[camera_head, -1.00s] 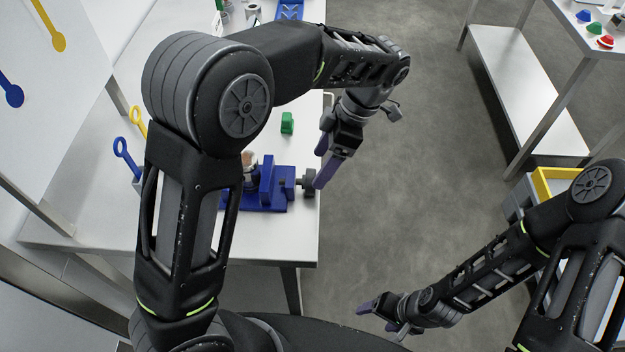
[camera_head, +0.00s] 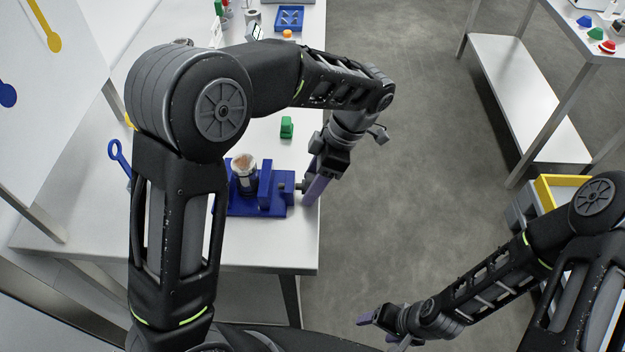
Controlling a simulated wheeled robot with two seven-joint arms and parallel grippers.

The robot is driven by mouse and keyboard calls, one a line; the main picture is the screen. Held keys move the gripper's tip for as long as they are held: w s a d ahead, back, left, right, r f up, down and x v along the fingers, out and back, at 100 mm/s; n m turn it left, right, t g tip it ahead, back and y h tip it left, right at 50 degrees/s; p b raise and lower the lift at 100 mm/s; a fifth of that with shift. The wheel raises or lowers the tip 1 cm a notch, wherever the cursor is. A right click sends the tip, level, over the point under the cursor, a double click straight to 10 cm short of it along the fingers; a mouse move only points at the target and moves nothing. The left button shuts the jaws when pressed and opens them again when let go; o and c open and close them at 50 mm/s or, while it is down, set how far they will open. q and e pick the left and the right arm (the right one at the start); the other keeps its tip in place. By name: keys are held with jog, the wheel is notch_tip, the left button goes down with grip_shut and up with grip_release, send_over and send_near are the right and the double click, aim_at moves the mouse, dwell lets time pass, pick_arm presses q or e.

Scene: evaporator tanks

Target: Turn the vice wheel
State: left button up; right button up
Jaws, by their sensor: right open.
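The blue vice (camera_head: 274,202) sits on the white table near its right edge. A metal cylinder (camera_head: 243,172) with a brownish top stands in or at the vice's left side. The vice wheel is at the right end of the vice and is mostly hidden behind my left gripper (camera_head: 314,190). The gripper's purple fingers point down at the wheel. I cannot tell whether they touch or grip it. My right gripper (camera_head: 384,330) is open and empty, low over the floor at the bottom of the view.
A green block (camera_head: 287,127) stands on the table behind the vice. A blue tray (camera_head: 289,18) and an orange piece (camera_head: 287,34) lie farther back. A blue wrench-like tool (camera_head: 118,155) is at the left. A yellow-rimmed bin (camera_head: 545,190) and a second table are at the right.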

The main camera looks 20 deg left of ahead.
pick_arm(q)
jog(key=c, duration=0.9)
jog(key=shift+o, duration=0.2)
jog(key=shift+r+p, duration=0.2)
jog(key=shift+p, duration=0.3)
jog(key=shift+w+f+g+p, duration=0.15)
jog(key=shift+g+p, duration=0.25)
jog(key=shift+g, duration=0.2)
jog(key=o, duration=1.4)
